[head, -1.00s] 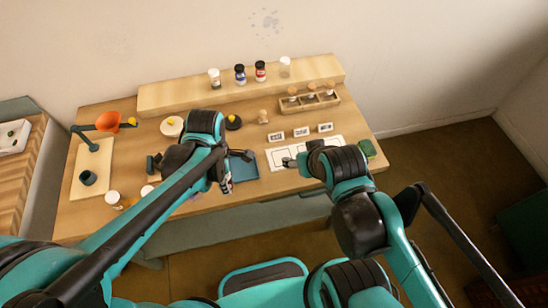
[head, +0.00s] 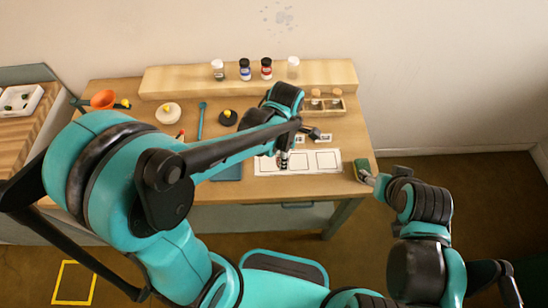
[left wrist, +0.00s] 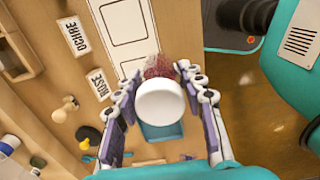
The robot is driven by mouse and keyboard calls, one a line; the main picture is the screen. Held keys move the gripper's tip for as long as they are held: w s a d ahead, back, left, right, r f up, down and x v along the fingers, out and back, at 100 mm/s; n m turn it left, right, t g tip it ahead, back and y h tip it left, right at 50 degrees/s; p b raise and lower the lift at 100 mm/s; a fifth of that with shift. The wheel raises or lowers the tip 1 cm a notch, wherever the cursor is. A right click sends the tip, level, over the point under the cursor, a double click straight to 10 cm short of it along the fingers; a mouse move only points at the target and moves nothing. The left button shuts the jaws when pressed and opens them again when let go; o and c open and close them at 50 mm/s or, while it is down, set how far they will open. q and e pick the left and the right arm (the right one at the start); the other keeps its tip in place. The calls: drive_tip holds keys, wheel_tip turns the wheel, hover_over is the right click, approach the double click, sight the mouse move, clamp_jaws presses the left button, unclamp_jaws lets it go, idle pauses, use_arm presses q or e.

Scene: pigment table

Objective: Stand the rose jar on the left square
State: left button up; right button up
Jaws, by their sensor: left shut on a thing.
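My left gripper (left wrist: 160,92) is shut on the rose jar, which has a white lid (left wrist: 160,102) and dark pink contents (left wrist: 158,66). In the head view my left gripper (head: 284,162) is at the left part of the white mat (head: 298,168), and the arm hides part of it. The left wrist view shows the mat (left wrist: 108,8) and the ROSE label (left wrist: 99,85) beyond the jar. I cannot tell whether the jar touches the mat. My right gripper (head: 368,178) is right of the mat, beside a green block (head: 361,165); its fingers are too small to read.
A blue tray (head: 228,170) lies left of the mat. Label cards (head: 325,138) and a wooden rack (head: 338,104) stand behind it. The mat's right part is clear.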

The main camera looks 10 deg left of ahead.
use_arm(q)
drive_tip(key=w+a+f, duration=0.1)
drive_tip(key=a, duration=0.1)
drive_tip(key=w+a+f+b, duration=0.1)
drive_tip(key=w+a+f, duration=0.1)
drive_tip(key=shift+a+f, duration=0.15)
drive_tip(key=shift+f, duration=0.1)
drive_tip(key=shift+w+a+f, duration=0.25)
drive_tip(key=shift+a, duration=0.15)
drive_tip(key=shift+f+b, duration=0.95)
drive_tip(key=shift+f, duration=1)
drive_tip(key=shift+f, duration=0.15)
drive_tip(key=o, duration=1.2)
